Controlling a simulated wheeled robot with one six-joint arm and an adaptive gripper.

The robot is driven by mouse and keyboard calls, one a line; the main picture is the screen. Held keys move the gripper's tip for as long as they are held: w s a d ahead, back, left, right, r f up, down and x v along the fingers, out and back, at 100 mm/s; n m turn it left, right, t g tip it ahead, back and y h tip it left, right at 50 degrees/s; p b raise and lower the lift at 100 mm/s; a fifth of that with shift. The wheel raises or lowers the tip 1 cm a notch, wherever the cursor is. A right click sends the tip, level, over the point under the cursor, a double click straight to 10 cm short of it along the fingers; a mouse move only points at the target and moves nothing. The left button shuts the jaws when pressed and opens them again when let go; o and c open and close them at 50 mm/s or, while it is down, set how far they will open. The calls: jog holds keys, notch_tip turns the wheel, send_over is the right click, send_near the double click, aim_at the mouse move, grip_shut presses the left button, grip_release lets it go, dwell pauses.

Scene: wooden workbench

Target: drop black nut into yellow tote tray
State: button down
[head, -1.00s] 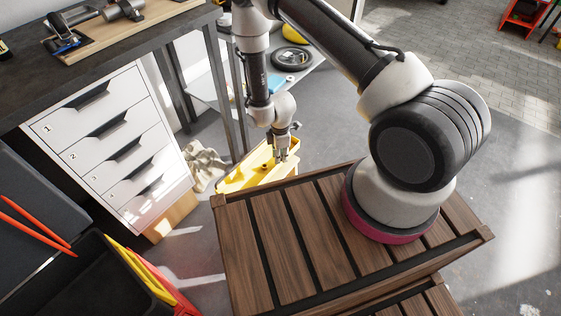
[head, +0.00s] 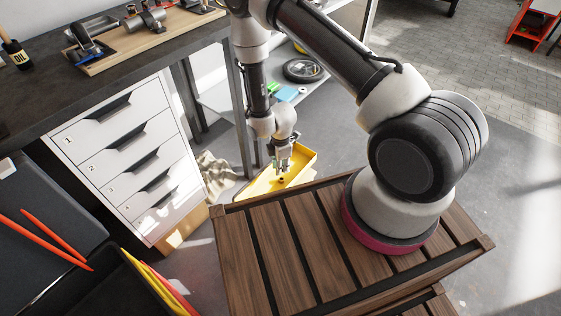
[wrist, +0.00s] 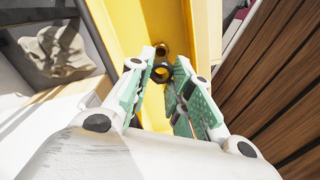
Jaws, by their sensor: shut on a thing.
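The yellow tote tray (head: 303,165) is on the far side of the slatted wooden surface, partly hidden by its edge and by my gripper. In the wrist view the tray (wrist: 155,20) lies below the fingertips. My gripper (head: 282,172) points down over the tray. In the wrist view its green-padded fingers (wrist: 162,76) are shut on the black nut (wrist: 161,73), a dark ring at the fingertips. The nut is small and dark in the head view. It appears above the tray floor, where a round brown spot (wrist: 161,48) shows just beyond it; I cannot tell what that is.
The slatted wooden surface (head: 270,230) is close by the tray. A white drawer cabinet (head: 120,150) and a dark workbench (head: 60,95) stand at left. A crumpled cloth (head: 217,175) lies left of the tray. A low shelf holds a black wheel (head: 303,69).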

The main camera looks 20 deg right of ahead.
jog(key=shift+f, duration=0.1)
jog(key=c, duration=1.2)
grip_release()
notch_tip(320, 180, up, 12)
jog(key=s+d+r+m+g+h, duration=0.1)
jog(key=s+d+r+m+g, duration=0.2)
jog(key=s+m, duration=0.35)
jog(key=s+d+r+m+t, duration=0.2)
jog(key=s+d+r+m, duration=0.2)
jog(key=r, duration=1)
jog(key=s+d+r+m+t, duration=0.3)
jog(key=s+d+r+m, duration=0.1)
jog(key=r, duration=1)
jog(key=s+d+r+m+t+y, duration=0.1)
jog(key=s+d+r+m, duration=0.3)
jog(key=r, duration=1)
jog(key=shift+s+d+t, duration=0.15)
jog(key=shift+s+t, duration=0.55)
jog(key=shift+s, duration=0.55)
